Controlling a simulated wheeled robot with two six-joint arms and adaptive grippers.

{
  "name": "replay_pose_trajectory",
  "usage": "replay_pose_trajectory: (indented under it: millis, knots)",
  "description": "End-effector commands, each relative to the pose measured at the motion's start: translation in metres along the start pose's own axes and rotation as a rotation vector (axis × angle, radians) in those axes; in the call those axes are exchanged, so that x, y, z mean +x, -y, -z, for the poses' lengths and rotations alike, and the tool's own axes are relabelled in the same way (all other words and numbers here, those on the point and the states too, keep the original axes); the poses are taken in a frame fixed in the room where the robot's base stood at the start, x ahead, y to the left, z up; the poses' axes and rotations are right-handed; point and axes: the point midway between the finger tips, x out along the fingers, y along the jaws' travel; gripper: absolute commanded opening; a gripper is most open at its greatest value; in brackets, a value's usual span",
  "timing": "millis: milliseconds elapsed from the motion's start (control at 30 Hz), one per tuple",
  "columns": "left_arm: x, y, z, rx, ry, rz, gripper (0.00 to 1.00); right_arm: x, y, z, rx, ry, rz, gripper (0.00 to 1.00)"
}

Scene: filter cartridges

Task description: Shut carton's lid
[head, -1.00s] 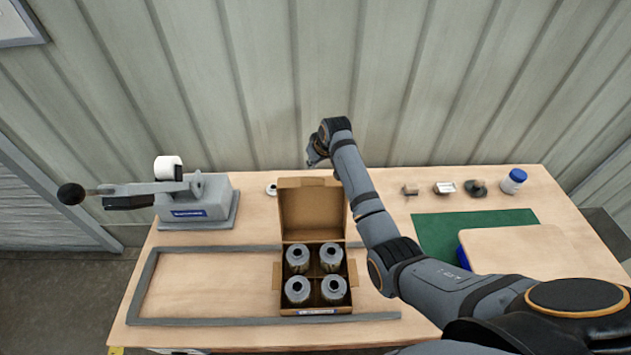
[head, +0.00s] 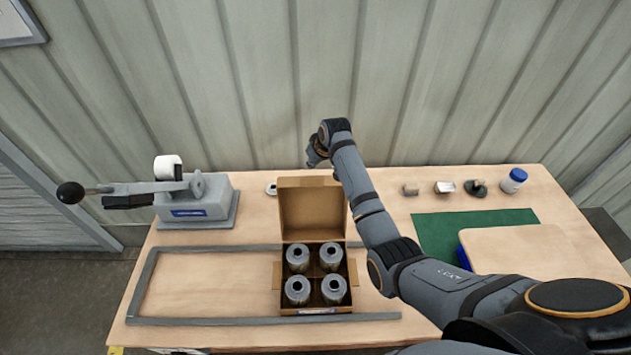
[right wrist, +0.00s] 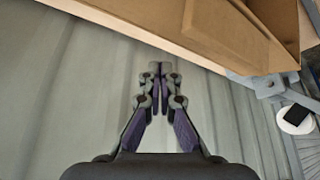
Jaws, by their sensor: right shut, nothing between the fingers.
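The cardboard carton (head: 316,311) stands on the table with its lid (head: 311,209) raised upright at the back. Several grey filter cartridges (head: 298,291) stand in its divided compartments. My right gripper (right wrist: 157,84) is shut and empty. In the head view it is mostly hidden behind my right wrist, which is behind and above the lid's upper right side. In the right wrist view the lid (right wrist: 215,25) shows at the top, apart from the fingertips. My left gripper is not in view.
A lever press (head: 196,203) stands left of the carton. A grey frame (head: 148,285) on the table surrounds the carton's area. A green mat (head: 435,232), a board (head: 515,255), a blue-capped jar (head: 513,181) and small parts lie to the right.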

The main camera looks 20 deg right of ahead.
Motion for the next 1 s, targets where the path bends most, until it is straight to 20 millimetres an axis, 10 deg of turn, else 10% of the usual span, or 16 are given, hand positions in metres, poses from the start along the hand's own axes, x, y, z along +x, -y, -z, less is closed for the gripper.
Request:
replay_pose_trajectory:
  millis: [1000]
  knots:
    - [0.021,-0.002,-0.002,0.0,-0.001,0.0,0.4,0.037,0.0,-0.014,0.0,-0.001,0.0,0.0]
